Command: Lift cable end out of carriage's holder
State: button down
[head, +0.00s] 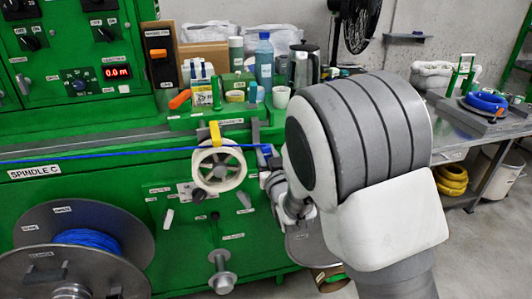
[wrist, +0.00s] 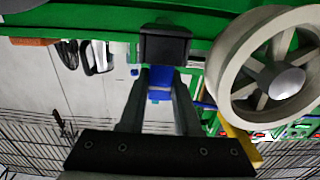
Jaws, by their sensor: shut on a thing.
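The blue cable (head: 130,153) runs nearly level from the left edge, past the white handwheel (head: 219,166), to a blue end (head: 267,149) at my gripper (head: 267,165). In the wrist view the two fingers of my gripper (wrist: 160,74) are closed on the blue cable end (wrist: 160,78), which shows between them. A dark block (wrist: 165,43), seemingly the carriage's holder, is right beyond the fingertips. Whether the cable end still sits in it I cannot tell. In the head view my arm covers the area to the right of the gripper.
The handwheel (wrist: 265,65) stands close to the right of my fingers in the wrist view. A yellow part (head: 215,133) is above it. Bottles and a kettle (head: 303,66) stand on the green machine behind. A cable reel (head: 88,240) is at lower left.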

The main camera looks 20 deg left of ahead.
aim_at(266, 147)
jog(key=shift+r+p, duration=0.35)
jog(key=shift+r, duration=0.75)
dwell(1.2)
jog(key=shift+r+p, duration=1.2)
jog(key=shift+r, duration=1.45)
